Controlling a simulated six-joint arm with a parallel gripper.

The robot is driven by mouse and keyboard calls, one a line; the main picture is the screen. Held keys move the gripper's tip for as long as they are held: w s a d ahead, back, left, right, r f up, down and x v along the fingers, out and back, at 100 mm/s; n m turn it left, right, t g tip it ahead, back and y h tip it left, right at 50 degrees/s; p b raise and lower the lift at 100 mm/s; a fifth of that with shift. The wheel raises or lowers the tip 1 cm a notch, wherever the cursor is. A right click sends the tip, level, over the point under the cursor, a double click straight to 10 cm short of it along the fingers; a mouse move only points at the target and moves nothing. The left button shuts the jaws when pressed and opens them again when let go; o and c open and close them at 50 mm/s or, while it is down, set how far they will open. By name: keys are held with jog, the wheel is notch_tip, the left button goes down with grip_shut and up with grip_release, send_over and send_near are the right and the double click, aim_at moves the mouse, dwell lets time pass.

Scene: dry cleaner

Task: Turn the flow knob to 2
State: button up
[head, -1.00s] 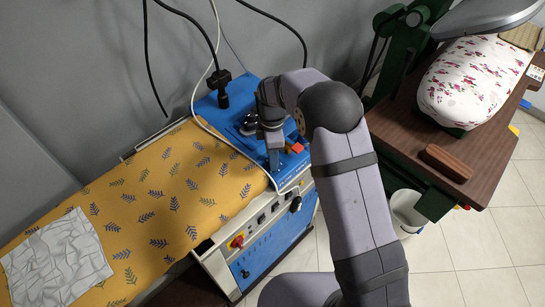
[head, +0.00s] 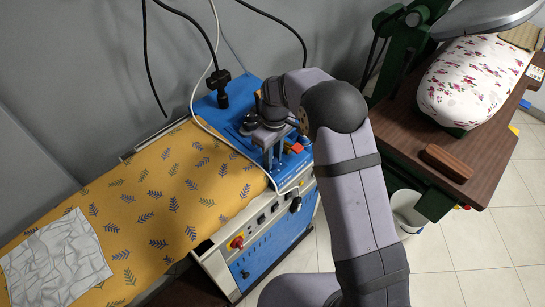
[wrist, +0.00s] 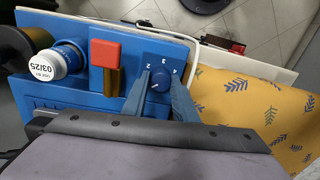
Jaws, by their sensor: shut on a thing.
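The flow knob (wrist: 160,81) is a small round dark-blue knob on a blue panel in the wrist view, with white numbers 2, 3 and 4 along its edge. My gripper (wrist: 161,92) has one grey finger on each side of the knob and is shut on it. A faint light mark shows on the knob; which number it points at is too small to tell. In the head view my gripper (head: 274,160) reaches down onto the blue machine top (head: 238,110), and the knob is hidden there.
An orange-red block (wrist: 106,53) and a white-capped bottle (wrist: 47,65) stand beside the knob. A yellow leaf-patterned board (head: 170,200) with a grey cloth (head: 56,258) lies left. A brown table (head: 490,150) stands right.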

aim_at(274, 159)
jog(key=m, duration=0.6)
jog(key=shift+r, duration=0.1)
jog(key=m, duration=0.7)
jog(key=shift+t, duration=0.3)
jog(key=shift+m, duration=0.3)
jog(key=o, duration=1)
jog(key=shift+d, duration=0.1)
jog(key=shift+o, duration=0.2)
jog(key=shift+d+r+b, duration=0.15)
jog(key=shift+r+b, duration=0.85)
jog(key=shift+r, duration=2.65)
